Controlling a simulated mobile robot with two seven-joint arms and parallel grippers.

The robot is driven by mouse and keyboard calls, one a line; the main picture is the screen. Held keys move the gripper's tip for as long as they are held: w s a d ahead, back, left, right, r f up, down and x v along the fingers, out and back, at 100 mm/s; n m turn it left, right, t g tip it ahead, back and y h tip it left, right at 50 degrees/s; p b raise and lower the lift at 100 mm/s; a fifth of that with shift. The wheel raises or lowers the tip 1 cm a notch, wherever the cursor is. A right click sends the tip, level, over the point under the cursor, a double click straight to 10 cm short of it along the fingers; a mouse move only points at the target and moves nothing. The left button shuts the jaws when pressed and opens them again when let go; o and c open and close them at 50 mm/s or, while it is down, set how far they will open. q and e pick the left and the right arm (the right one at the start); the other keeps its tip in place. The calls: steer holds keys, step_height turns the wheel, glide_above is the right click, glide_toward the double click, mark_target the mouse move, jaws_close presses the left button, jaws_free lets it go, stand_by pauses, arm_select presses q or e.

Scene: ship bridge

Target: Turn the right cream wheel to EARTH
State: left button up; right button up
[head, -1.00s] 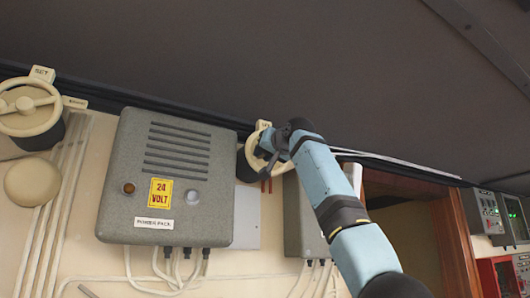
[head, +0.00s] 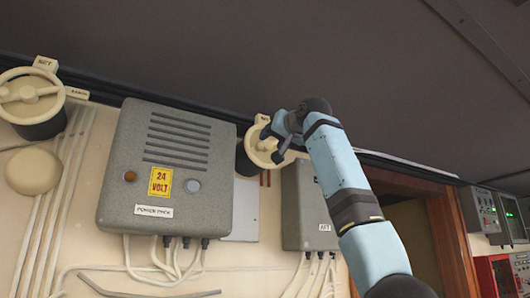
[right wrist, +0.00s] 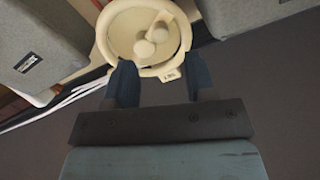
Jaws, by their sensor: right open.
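The right cream wheel (head: 256,152) is mounted high on the wall, right of the large grey box. My right gripper (head: 276,142) is at its right side and covers part of it. In the right wrist view the wheel (right wrist: 143,50) shows its rim, hub and a knobbed handle. A small cream tag (right wrist: 170,76) with dark lettering, too blurred to read, sits by the rim. My right gripper (right wrist: 160,78) is open there. Its fingers stand apart near the wheel's lower rim, with nothing gripped; contact cannot be told. My left gripper is not in view.
A grey power pack box (head: 165,180) stands left of the wheel. A smaller grey box (head: 308,215) is below right. Another cream wheel (head: 30,97) with tags is at far left. The dark ceiling (head: 250,50) is close above. Cables run below the boxes.

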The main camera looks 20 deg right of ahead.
steer(key=s+d+b, duration=0.1)
steer(key=s+b, duration=0.1)
steer(key=s, duration=0.5)
steer(key=shift+f, duration=0.15)
steer(key=shift+s+d, duration=0.1)
